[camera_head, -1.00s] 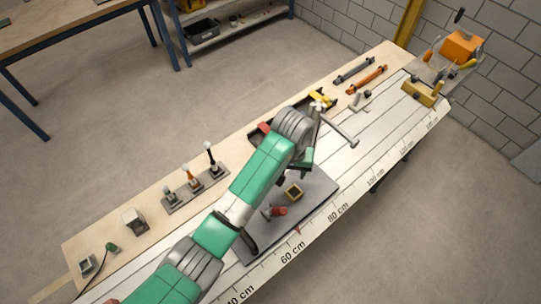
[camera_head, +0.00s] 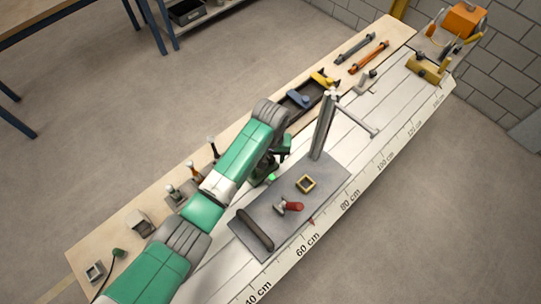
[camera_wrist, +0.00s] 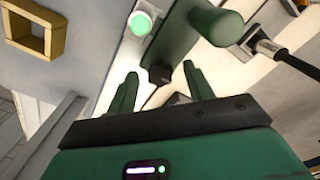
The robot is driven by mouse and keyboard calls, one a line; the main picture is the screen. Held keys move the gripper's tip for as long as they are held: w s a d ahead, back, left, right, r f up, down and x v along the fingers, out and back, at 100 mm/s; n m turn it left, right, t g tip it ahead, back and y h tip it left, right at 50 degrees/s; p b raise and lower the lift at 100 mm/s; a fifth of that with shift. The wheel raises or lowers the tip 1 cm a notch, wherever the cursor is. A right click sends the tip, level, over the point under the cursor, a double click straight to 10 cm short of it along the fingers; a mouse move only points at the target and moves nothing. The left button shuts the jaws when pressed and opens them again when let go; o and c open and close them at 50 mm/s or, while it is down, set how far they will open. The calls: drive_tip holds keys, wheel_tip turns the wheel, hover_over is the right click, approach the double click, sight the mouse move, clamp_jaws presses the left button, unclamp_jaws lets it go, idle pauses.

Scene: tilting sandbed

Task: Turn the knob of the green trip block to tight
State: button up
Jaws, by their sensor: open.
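The green trip block (camera_wrist: 178,38) lies just beyond my fingertips in the wrist view, with a thick green cylinder on it. A small dark knob (camera_wrist: 160,74) sits at its near end, between and slightly beyond the fingertips. A lit green lamp (camera_wrist: 140,23) is to its left. My gripper (camera_wrist: 160,86) is open, one finger to each side of the knob; I cannot tell whether either touches it. In the head view my gripper (camera_head: 272,160) is low beside the grey plate, and my arm hides most of the block there. The knob's setting cannot be read.
The grey plate (camera_head: 240,221) carries a yellow square frame (camera_head: 305,184), a red-handled clamp (camera_head: 291,206) and a dark bar handle (camera_head: 255,230). A tall grey post (camera_head: 322,127) stands at its far end. Tools and trays line the wooden strip.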

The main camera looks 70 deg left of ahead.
drive_tip(key=c, duration=1)
drive_tip(key=shift+r, duration=0.1)
drive_tip(key=m+p, duration=0.3)
drive_tip(key=shift+r+m, duration=0.15)
drive_tip(key=shift+m, duration=0.25)
drive_tip(key=m+p, duration=0.3)
drive_tip(key=m, duration=0.3)
drive_tip(key=m+p, duration=0.1)
drive_tip(key=m, duration=0.4)
drive_tip(key=shift+m, duration=0.4)
drive_tip(key=m+p, duration=0.1)
drive_tip(key=m, duration=0.3)
drive_tip(key=shift+o, duration=0.2)
drive_tip(key=shift+m, duration=0.3)
